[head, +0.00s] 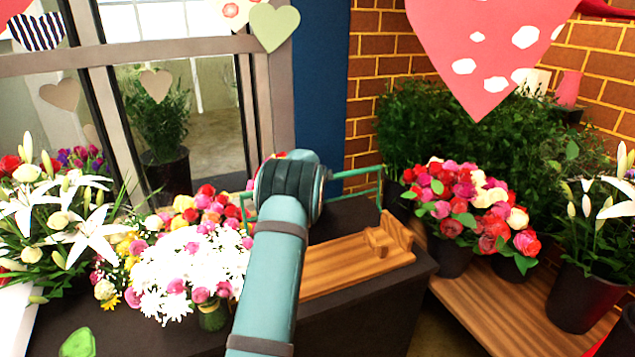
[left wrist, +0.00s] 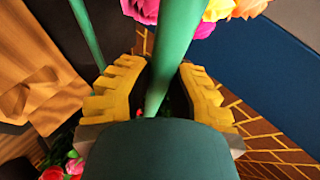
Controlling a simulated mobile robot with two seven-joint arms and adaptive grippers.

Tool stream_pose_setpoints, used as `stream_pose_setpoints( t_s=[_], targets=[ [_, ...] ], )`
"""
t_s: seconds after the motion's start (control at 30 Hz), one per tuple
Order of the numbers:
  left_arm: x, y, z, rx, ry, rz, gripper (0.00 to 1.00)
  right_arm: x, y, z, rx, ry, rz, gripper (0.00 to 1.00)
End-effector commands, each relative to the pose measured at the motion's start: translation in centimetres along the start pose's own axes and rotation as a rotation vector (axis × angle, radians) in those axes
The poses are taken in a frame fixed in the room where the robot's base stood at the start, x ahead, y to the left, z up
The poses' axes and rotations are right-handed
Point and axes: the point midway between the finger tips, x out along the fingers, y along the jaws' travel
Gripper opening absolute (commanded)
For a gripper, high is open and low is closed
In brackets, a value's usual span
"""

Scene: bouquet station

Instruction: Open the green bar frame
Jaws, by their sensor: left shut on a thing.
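The green bar frame (head: 352,173) stands upright over a wooden base (head: 350,268) on a dark counter. Its top bar and right upright (head: 380,190) show to the right of my left arm, and its middle is hidden behind my wrist. In the left wrist view, my left gripper (left wrist: 160,92) has its yellow ridged fingers on either side of a green bar (left wrist: 178,50) of the frame, shut on it. Another green bar (left wrist: 86,32) shows at the upper left there. My right gripper is in neither view.
A bouquet of white and pink flowers (head: 185,268) stands close left of my arm. Potted roses (head: 470,205) and lilies stand on a wooden shelf (head: 480,310) to the right. A red paper heart (head: 490,45) hangs above.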

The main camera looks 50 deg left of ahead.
Motion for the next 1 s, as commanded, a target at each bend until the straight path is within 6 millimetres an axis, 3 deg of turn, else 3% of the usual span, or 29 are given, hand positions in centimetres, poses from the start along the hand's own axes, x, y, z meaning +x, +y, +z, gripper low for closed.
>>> stream_pose_setpoints(
  t_s=[0.23,0.27,0.3,0.33,0.73,1.0],
  targets=[
    [0.0,-0.1,-0.2,0.000,0.004,-0.003,0.00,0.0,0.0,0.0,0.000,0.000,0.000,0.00],
    [0.0,-0.1,-0.3,0.000,0.005,-0.003,0.33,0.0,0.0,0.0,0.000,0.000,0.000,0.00],
    [0.0,-0.1,-0.2,0.000,0.004,-0.003,0.47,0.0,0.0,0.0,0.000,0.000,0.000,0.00],
    [0.0,-0.1,-0.2,0.000,0.004,-0.002,0.52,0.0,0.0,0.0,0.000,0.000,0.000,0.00],
    [-0.4,0.0,-0.2,0.000,0.002,-0.001,0.52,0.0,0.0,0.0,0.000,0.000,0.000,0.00],
    [-4.1,-0.1,-0.3,0.002,0.004,-0.001,0.52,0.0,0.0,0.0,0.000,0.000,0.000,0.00]
  ],
)
